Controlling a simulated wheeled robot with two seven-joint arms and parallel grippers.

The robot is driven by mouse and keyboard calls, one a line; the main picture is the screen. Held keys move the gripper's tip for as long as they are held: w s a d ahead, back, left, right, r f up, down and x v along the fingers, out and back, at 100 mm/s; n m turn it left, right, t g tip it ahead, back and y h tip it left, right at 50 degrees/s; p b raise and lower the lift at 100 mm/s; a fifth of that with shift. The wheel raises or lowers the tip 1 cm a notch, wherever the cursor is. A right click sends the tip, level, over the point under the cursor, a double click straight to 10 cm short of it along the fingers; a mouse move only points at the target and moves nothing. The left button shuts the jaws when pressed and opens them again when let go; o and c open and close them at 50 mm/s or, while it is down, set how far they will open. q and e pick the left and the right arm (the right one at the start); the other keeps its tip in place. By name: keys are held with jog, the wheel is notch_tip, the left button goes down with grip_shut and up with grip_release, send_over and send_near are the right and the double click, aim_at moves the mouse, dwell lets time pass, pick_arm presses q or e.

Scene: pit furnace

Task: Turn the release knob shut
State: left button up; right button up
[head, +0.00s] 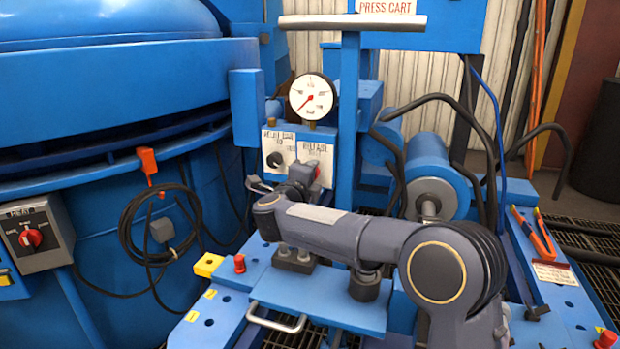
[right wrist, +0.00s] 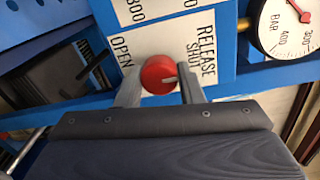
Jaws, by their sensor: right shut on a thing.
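In the head view my right arm reaches in from the lower right, and the gripper (head: 305,180) is at the panel, partly covering the knob. My left gripper is not in view.
A round pressure gauge (head: 313,96) stands above the panel, its red needle pointing lower left. A black knob (head: 275,159) sits left of the release label. The blue furnace (head: 120,110) fills the left, with a red-knobbed heat box (head: 35,235). Black hoses (head: 485,130) curve at right.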

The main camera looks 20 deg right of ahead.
jog(key=shift+f, duration=0.15)
jog(key=o, duration=1)
jog(key=shift+s, duration=0.1)
jog(key=p+v, duration=0.1)
jog(key=v, duration=0.6)
jog(key=shift+s+a+p, duration=0.25)
jog(key=shift+p, duration=0.15)
